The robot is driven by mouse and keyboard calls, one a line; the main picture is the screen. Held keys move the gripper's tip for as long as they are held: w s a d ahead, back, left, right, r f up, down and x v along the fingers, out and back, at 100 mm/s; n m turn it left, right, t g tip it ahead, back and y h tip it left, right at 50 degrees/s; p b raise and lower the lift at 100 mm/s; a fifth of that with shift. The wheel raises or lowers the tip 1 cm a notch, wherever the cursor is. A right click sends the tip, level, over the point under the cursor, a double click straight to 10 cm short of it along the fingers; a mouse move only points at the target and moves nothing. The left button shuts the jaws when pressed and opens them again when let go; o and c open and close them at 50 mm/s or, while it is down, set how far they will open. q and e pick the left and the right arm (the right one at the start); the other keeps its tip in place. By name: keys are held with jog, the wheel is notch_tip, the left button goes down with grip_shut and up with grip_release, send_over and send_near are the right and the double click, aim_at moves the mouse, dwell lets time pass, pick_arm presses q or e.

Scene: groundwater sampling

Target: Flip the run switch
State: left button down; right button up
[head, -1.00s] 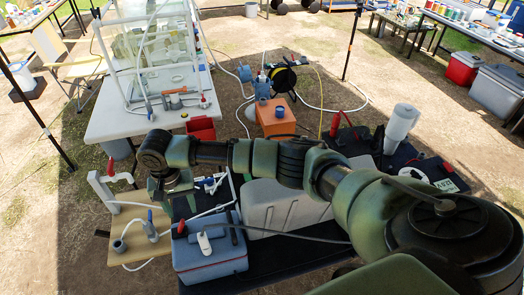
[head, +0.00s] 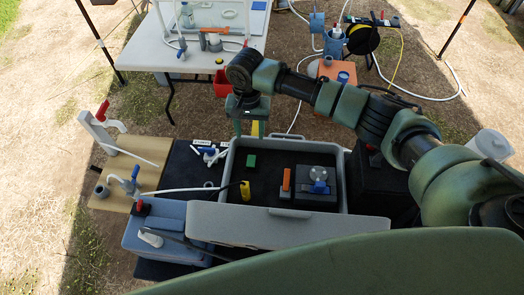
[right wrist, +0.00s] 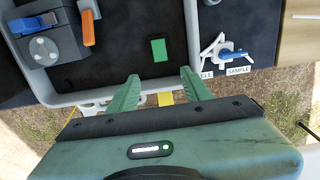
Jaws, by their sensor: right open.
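A dark grey control unit (head: 318,190) with a round pale dial and a blue lever (head: 320,187) sits inside an open grey case (head: 342,165). An orange upright piece (head: 286,182) stands just left of it. The unit also shows at the upper left of the right wrist view (right wrist: 48,45). I cannot read a run-switch label on it. My right gripper (right wrist: 160,80) points down at the case's far rim, left of the unit. Its fingers are apart with nothing held. In the head view its fingers (head: 250,129) are partly hidden. My left gripper is out of view.
The case also holds a green block (head: 251,161) and a yellow piece (head: 245,190). Its grey lid (head: 290,228) lies on the near side. A blue cooler (head: 160,235) with a red-topped part stands left. White valve pieces (head: 209,154) lie beside the case.

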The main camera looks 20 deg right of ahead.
jog(key=b, duration=0.4)
send_over(251, 158)
notch_tip(251, 158, down, 5)
jog(key=shift+d+f+b, duration=0.1)
jog(key=shift+f+b, duration=0.1)
jog(key=shift+b, duration=0.1)
jog(key=shift+f, duration=0.6)
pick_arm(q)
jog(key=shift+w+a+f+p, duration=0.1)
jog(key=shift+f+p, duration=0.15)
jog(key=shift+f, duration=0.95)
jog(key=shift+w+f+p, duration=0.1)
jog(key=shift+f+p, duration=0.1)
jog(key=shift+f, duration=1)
pick_arm(e)
jog(key=shift+f, duration=3.2)
